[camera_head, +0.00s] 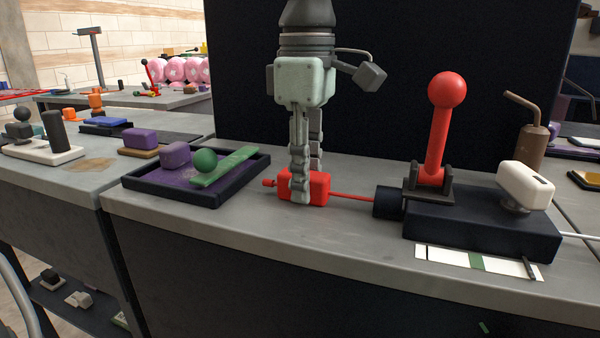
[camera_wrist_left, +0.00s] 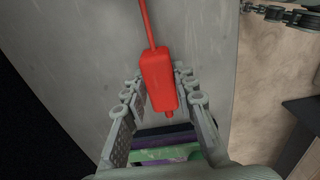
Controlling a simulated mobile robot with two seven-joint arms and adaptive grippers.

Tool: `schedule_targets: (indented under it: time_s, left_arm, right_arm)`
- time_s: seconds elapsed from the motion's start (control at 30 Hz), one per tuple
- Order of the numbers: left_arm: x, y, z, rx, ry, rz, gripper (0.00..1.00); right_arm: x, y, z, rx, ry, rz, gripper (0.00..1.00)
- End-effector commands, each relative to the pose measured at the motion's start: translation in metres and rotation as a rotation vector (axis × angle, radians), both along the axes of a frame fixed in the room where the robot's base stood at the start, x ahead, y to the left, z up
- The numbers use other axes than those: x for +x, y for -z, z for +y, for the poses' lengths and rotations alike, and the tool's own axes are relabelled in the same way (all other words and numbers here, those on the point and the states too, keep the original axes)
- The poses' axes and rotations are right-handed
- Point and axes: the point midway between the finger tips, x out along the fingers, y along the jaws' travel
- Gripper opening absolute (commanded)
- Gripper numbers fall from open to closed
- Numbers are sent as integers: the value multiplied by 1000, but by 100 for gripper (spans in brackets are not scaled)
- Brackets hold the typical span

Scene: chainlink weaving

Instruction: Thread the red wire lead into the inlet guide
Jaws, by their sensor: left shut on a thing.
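The red wire lead (camera_head: 318,186) has a red block-shaped grip and a thin red rod pointing right. My left gripper (camera_head: 302,198) comes down from above and is shut on the red block, low over the grey bench. In the left wrist view the block (camera_wrist_left: 157,75) sits between the two fingers, with the rod running up and away. My right gripper is not in view.
A red ball-topped lever (camera_head: 438,130) and a white knob block (camera_head: 525,186) stand on the machine. A dark tray (camera_head: 236,190) with a green ball, green strip and purple block lies left of my gripper. A marked white strip (camera_head: 445,258) lies in front. A black panel stands behind.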

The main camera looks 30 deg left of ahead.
Motion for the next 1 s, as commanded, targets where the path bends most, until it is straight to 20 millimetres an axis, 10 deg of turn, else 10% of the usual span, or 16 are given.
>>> schedule_targets:
  time_s: [0.67, 0.7, 1.0]
  left_arm:
    - [5, 0, -20, 1, 0, 0, 0]
    - [5, 0, -20, 1, 0, 0, 29]
    - [5, 0, -20, 1, 0, 0, 51]
  right_arm:
    - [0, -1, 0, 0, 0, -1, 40]
    - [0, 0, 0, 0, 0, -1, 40]
    - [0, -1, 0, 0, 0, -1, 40]
